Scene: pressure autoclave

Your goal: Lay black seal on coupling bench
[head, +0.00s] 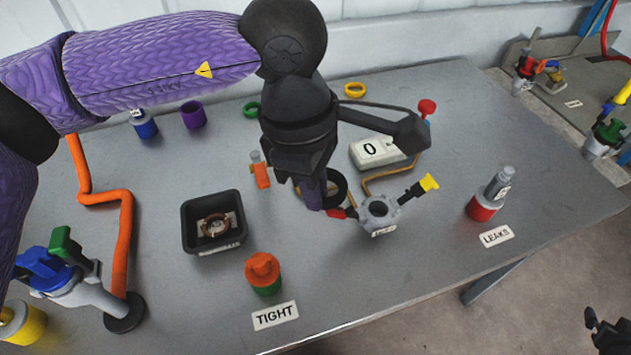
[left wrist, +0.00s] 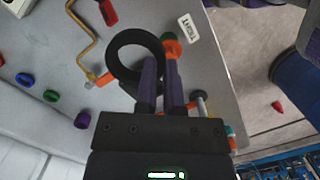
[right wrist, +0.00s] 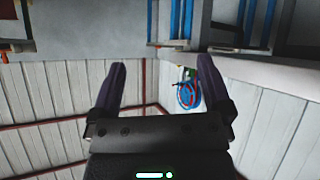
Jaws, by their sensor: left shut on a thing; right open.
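My left gripper (head: 314,197) is shut on the black seal (head: 343,182), a thick black ring. The left wrist view shows the seal (left wrist: 112,58) pinched at its edge between the purple fingers (left wrist: 161,75), its opening clear. It is held over the grey coupling bench (head: 340,275), just left of the grey fitting (head: 380,212); its exact height I cannot tell. My right gripper (head: 607,333) is open and empty, off the bench at the lower right in the head view. The right wrist view shows its spread fingers (right wrist: 161,75).
A black tray (head: 187,230) with a copper-coloured ring stands at the left. An orange-green part (head: 263,273) stands by the TIGHT label (head: 275,316), a red-grey part (head: 488,196) by LEAKS (head: 496,236). A gauge (head: 382,152) and loose coloured rings lie behind. The front middle is clear.

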